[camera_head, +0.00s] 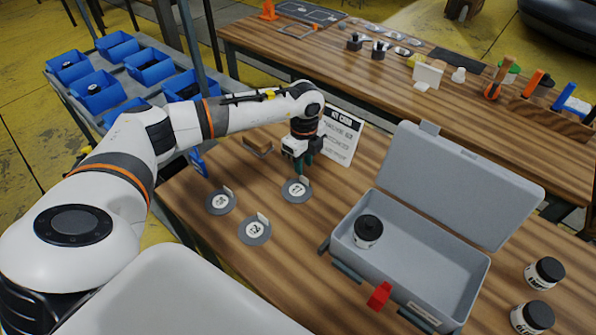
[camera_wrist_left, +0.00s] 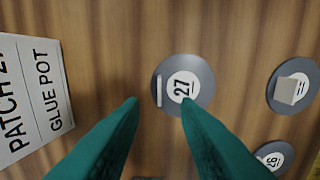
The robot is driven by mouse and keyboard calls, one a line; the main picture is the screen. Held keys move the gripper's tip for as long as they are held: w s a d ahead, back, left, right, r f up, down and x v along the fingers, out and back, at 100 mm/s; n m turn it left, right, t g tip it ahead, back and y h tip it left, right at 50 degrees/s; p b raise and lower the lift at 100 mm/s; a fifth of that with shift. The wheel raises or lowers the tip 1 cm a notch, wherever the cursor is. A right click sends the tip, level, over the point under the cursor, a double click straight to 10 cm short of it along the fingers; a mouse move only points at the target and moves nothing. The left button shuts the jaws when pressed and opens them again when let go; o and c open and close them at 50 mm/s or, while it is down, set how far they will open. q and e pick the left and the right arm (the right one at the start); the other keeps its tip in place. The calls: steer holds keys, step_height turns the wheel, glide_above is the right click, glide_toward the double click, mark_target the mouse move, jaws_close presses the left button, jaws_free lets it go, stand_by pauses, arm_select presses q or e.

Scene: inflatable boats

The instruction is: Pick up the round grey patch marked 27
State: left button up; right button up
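The round grey patch marked 27 (camera_head: 297,191) lies flat on the wooden table, with a white centre and a small pale upright tab at its edge. It also shows in the left wrist view (camera_wrist_left: 202,91), with its tab (camera_wrist_left: 158,91) lined up with the gap between the fingers. My left gripper (camera_head: 303,169) is above the patch, pointing down. In the left wrist view its green fingers (camera_wrist_left: 160,102) are apart with nothing between them. Two similar grey patches lie nearby, one to the left (camera_head: 221,201) and one nearer (camera_head: 254,230). My right gripper is not in view.
A white card (camera_head: 340,137) naming patch 27 and a glue pot stands just behind the gripper. An open grey box (camera_head: 455,282) holding a black-lidded pot (camera_head: 368,231) is to the right. A small wooden block (camera_head: 258,146) lies behind the patches. Blue bins (camera_head: 100,92) are at left.

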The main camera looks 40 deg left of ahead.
mark_target(297, 188)
arm_select(q)
steer(key=f+p, duration=0.1)
steer(key=f, duration=0.4)
steer(key=shift+d, duration=0.2)
jaws_close()
